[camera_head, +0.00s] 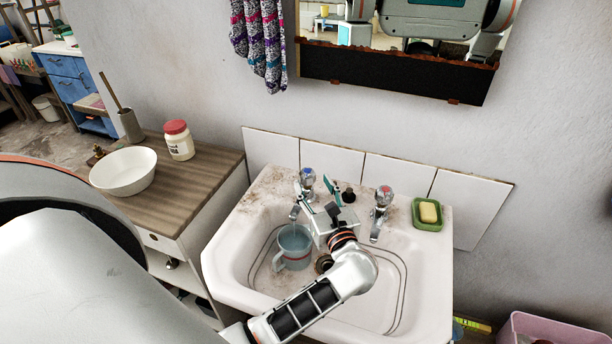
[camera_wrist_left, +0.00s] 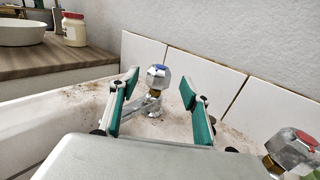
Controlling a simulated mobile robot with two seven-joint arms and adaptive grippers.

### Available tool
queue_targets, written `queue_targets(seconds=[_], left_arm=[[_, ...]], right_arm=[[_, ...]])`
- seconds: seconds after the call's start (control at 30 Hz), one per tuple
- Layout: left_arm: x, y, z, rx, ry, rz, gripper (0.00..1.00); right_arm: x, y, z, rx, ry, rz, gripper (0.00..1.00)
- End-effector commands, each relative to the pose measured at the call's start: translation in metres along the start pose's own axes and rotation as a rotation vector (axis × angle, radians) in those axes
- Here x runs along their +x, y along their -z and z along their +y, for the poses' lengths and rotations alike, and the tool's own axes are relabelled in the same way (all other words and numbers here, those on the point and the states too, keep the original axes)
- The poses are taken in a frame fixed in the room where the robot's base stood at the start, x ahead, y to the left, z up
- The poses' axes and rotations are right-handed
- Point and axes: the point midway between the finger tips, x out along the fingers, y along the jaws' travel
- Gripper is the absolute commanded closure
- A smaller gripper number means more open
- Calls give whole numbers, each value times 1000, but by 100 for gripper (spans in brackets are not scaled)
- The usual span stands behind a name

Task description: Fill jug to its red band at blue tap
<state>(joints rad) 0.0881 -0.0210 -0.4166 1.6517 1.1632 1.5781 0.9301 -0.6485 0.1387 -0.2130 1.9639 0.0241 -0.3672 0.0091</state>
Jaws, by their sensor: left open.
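The translucent blue-grey jug (camera_head: 293,243) with a red band stands in the left part of the basin, below the spout of the blue tap (camera_head: 308,177). I cannot tell whether water runs or how high it stands inside. My left gripper (camera_head: 317,190) is open above the basin, just beside the blue tap. In the left wrist view, the blue-topped tap knob (camera_wrist_left: 158,77) shows between the two spread green-padded fingers (camera_wrist_left: 156,98), seemingly a little beyond them. I cannot tell whether they touch it. My right gripper is not in view.
The red-marked tap (camera_head: 384,196) stands to the right, with a green soap dish (camera_head: 428,214) beyond it. A dark plug or knob (camera_head: 348,194) sits between the taps. A wooden counter (camera_head: 190,180) at left holds a white bowl (camera_head: 124,171) and a red-lidded jar (camera_head: 178,140).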

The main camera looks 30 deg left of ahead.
Motion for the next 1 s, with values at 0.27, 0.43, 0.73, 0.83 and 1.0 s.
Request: queue_targets(seconds=[0.27,0.43,0.73,0.83,1.0], left_arm=[[43,-2,0,1,-1,-3,53],[56,-1,0,0,0,-2,53],[58,0,0,0,0,-1,53],[58,0,0,0,0,-1,76],[58,0,0,0,0,0,92]], right_arm=[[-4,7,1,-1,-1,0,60],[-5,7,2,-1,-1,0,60],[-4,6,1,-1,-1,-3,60],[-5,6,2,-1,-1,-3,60],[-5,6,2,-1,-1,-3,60]])
